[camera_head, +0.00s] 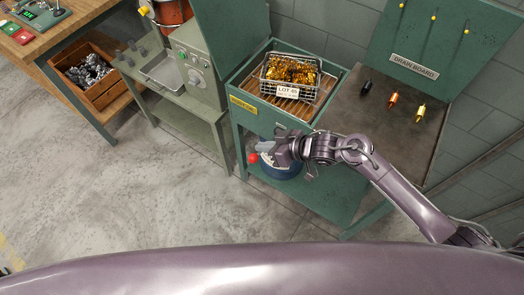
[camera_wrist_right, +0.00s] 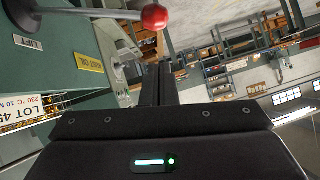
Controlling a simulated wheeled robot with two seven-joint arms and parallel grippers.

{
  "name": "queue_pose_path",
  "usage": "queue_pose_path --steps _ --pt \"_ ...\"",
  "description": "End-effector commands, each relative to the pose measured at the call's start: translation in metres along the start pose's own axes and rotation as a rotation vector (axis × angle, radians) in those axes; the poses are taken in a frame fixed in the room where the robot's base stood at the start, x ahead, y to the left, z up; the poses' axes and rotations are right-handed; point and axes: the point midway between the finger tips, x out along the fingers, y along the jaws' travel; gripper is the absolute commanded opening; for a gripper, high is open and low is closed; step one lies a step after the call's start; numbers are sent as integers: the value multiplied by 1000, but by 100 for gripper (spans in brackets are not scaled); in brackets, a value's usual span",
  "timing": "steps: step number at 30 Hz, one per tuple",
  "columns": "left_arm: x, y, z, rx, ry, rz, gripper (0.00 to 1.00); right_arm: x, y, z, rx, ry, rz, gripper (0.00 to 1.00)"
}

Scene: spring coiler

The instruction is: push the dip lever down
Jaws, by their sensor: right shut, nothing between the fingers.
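The dip lever shows as a red ball knob (camera_head: 252,158) at the front left of the green tank stand in the head view. In the right wrist view the red knob (camera_wrist_right: 154,17) sits at the end of a grey rod that runs to a dark pivot on the green panel, beside a "LIFT" label. My right gripper (camera_head: 265,147) is shut and empty, just right of the knob. In the wrist view its closed fingers (camera_wrist_right: 157,84) point up toward the knob, with a visible gap in the picture. Contact cannot be told. My left gripper is not in view.
A wire basket of golden springs (camera_head: 289,74) tagged "LOT 45" sits on slats in the green tank (camera_head: 243,84). A drain board (camera_head: 414,67) stands at right. A grey-green machine bench (camera_head: 188,101) is left of the tank. Open floor lies in front.

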Motion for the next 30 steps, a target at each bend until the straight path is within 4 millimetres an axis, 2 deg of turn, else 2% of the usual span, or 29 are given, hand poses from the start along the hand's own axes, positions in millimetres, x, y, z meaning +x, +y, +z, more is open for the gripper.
queue_pose_path --steps 3,9,23,30 --pt "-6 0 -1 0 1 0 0 12 0 15 3 -3 0 0" --pt "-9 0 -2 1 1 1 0 24 0 26 1 -1 1 0" --pt "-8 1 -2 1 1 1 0 26 0 29 -3 0 3 0" --pt "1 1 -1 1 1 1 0 34 -5 42 -55 -1 37 0"
